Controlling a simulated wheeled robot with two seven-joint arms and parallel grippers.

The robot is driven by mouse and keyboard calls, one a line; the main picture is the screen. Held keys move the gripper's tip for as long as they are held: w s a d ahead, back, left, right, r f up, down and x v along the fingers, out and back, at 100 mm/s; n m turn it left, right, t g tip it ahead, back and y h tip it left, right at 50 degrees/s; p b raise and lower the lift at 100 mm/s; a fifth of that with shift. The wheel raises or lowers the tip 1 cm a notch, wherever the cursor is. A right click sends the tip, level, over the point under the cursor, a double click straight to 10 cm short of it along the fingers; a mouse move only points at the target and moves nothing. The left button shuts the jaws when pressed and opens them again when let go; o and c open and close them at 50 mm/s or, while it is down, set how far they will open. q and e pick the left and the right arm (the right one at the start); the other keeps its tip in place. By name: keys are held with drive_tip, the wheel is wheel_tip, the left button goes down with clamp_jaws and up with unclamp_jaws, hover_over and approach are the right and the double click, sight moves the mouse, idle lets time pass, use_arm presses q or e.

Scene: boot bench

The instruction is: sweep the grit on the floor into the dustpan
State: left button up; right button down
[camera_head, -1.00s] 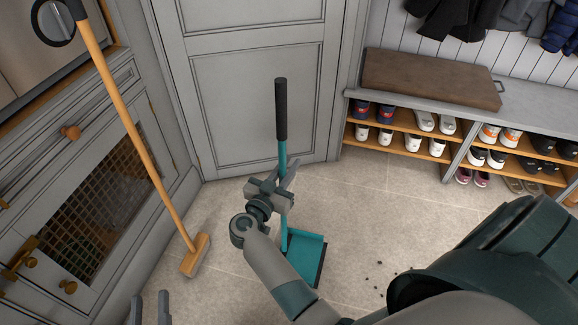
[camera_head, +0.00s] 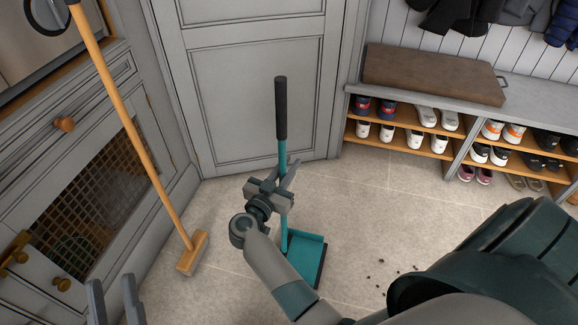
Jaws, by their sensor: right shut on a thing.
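The teal dustpan (camera_head: 306,262) is on or near the floor, and its long upright handle (camera_head: 281,110) has a black grip. My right gripper (camera_head: 283,186) is shut on the handle's teal shaft. Dark grit (camera_head: 381,272) lies scattered on the floor to the right of the pan, partly bordered by my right arm, which may hide more. The broom (camera_head: 139,150) leans at the left with its wooden head (camera_head: 193,253) on the floor. My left gripper (camera_head: 113,287) shows at the bottom left edge, fingers apart and empty, left of and below the broom head.
A grey cabinet (camera_head: 150,103) with brass handles and a mesh door stands at the left. A grey door (camera_head: 255,70) closes the back. A bench with shoe shelves (camera_head: 400,127) stands at the right. The floor (camera_head: 370,205) between is clear.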

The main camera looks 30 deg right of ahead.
use_arm(q)
drive_tip(key=shift+s+a+r+t+b, duration=0.25)
drive_tip(key=shift+s+r+t, duration=0.25)
drive_tip(key=shift+r, duration=0.2)
drive_tip(key=shift+s+a+r+t+b, duration=0.2)
drive_tip(key=shift+s+r+t, duration=0.15)
drive_tip(key=shift+r+t, duration=0.3)
use_arm(e)
drive_tip(key=shift+f, duration=0.4)
drive_tip(key=shift+f, duration=0.6)
drive_tip(key=c, duration=1.6)
unclamp_jaws()
drive_tip(key=shift+o, duration=0.2)
use_arm(q)
drive_tip(key=shift+r, duration=0.1)
use_arm(e)
drive_tip(key=shift+a, duration=0.1)
